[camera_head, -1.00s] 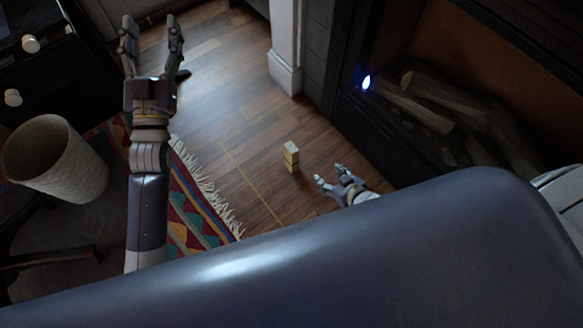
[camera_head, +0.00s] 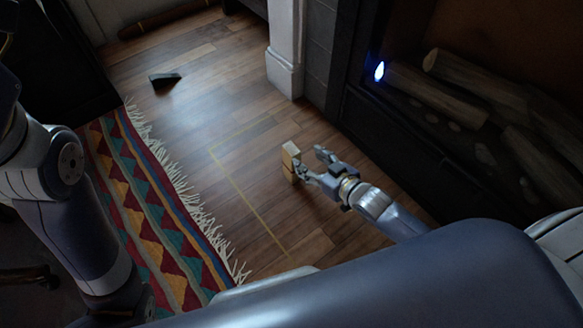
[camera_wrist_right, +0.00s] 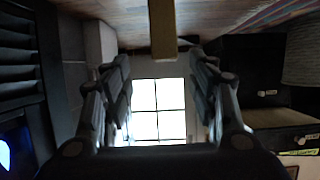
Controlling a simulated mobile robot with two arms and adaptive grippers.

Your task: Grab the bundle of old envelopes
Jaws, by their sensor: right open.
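The bundle of old envelopes (camera_head: 289,153) is a small tan block standing upright on the wooden floor in the head view. In the right wrist view the tan bundle (camera_wrist_right: 162,30) comes down from the top edge, in line with the gap between the fingers. My right gripper (camera_head: 312,163) is open, just right of the bundle, with one finger at its lower right side. Whether it touches cannot be told. The right wrist view shows both fingers (camera_wrist_right: 160,78) spread, with nothing clamped. My left arm is at the left edge, its gripper out of view.
A dark fireplace with logs (camera_head: 440,90) and a blue light (camera_head: 379,71) is at the right. A white post (camera_head: 284,70) stands behind. A patterned fringed rug (camera_head: 150,215) lies left, with a dark wedge-shaped object (camera_head: 165,79) beyond it. Bare floor surrounds the bundle.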

